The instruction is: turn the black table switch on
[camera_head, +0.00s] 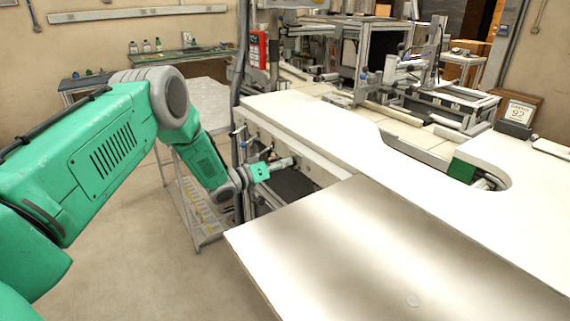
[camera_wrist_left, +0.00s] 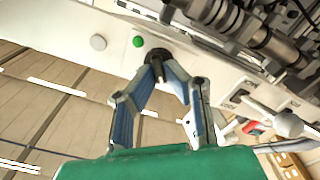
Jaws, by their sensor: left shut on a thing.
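The black table switch (camera_wrist_left: 155,58) is on the white front panel (camera_wrist_left: 60,22) in the left wrist view, beside a green button. My left gripper (camera_wrist_left: 160,72) has its two blue-padded fingers closed in on the switch, with the tips on either side of its black lever. In the head view my left gripper (camera_head: 286,162) reaches the table's front panel from the left; the switch itself cannot be made out there. Which position the switch is in cannot be told. My right gripper is in neither view.
The green button (camera_wrist_left: 138,41) and a white round cap (camera_wrist_left: 98,42) sit close to the switch. A white ball-ended lever (camera_wrist_left: 288,124) stands to its right. In the head view a bare metal tabletop (camera_head: 380,250) lies right of the gripper, below the white table (camera_head: 330,125).

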